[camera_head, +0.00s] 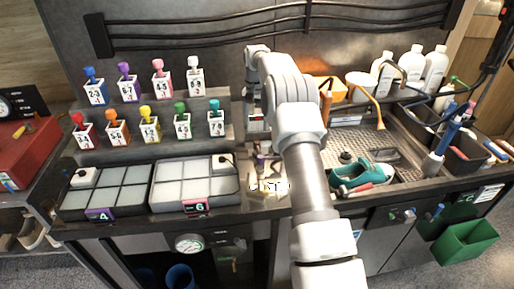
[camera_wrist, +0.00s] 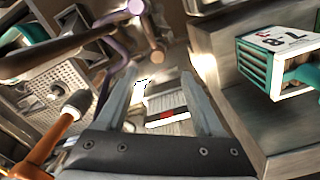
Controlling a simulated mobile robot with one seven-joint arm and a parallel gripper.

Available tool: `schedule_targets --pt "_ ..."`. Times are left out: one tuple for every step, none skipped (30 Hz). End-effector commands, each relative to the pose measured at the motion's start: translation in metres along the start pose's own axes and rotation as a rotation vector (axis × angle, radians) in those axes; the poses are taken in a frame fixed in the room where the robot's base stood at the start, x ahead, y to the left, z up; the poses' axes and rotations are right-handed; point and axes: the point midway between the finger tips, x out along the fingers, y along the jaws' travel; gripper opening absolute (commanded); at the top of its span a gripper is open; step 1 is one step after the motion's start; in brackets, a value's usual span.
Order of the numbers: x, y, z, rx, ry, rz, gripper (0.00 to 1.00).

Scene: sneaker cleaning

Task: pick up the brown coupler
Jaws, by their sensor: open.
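My gripper (camera_wrist: 163,88) is open in the wrist view, its two grey fingers spread apart with nothing held between them. A purple bent tube (camera_wrist: 118,35) beyond the fingertips has a small brown rounded end piece (camera_wrist: 156,57), which may be the brown coupler; I cannot tell for sure. A grey block with a red mark (camera_wrist: 167,112) appears between the fingers. In the head view my arm hides part of the bench middle, and no coupler is clearly identifiable there.
A labelled box (camera_wrist: 283,50) with teal inside stands to the right of the fingers. An orange handle (camera_wrist: 45,145) is at the left. In the head view, a teal sneaker (camera_head: 358,177) lies on the right, and grey compartment trays (camera_head: 193,207) stand on the left.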

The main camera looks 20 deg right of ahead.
Motion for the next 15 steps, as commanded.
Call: schedule_targets --pt "0.012 0.0 0.001 0.0 -0.004 0.001 0.69" --pt "0.018 0.0 0.001 0.0 -0.005 0.001 0.69" --pt "0.025 0.0 0.001 0.0 -0.004 0.001 0.69" --pt "0.031 0.0 0.001 0.0 -0.004 0.001 0.69" --pt "0.036 0.0 0.001 0.0 -0.003 0.001 0.69" --pt "0.041 0.0 0.001 0.0 -0.002 0.001 0.69" --pt "0.045 0.001 0.001 0.0 -0.002 0.001 0.69" --pt "0.048 0.001 0.001 0.0 -0.001 0.001 0.69" --pt "0.051 0.001 0.0 0.0 0.0 0.001 0.69" --pt "0.052 0.001 0.0 0.0 0.0 0.001 0.69" --pt "0.054 0.001 0.0 0.0 0.0 0.001 0.69" --pt "0.056 0.001 0.001 0.0 0.0 0.001 0.69" --pt "0.058 0.001 0.001 0.0 -0.001 0.001 0.69" --pt "0.06 0.001 0.001 0.0 -0.001 0.001 0.69" --pt "0.065 0.002 0.002 0.001 -0.002 0.001 0.69"
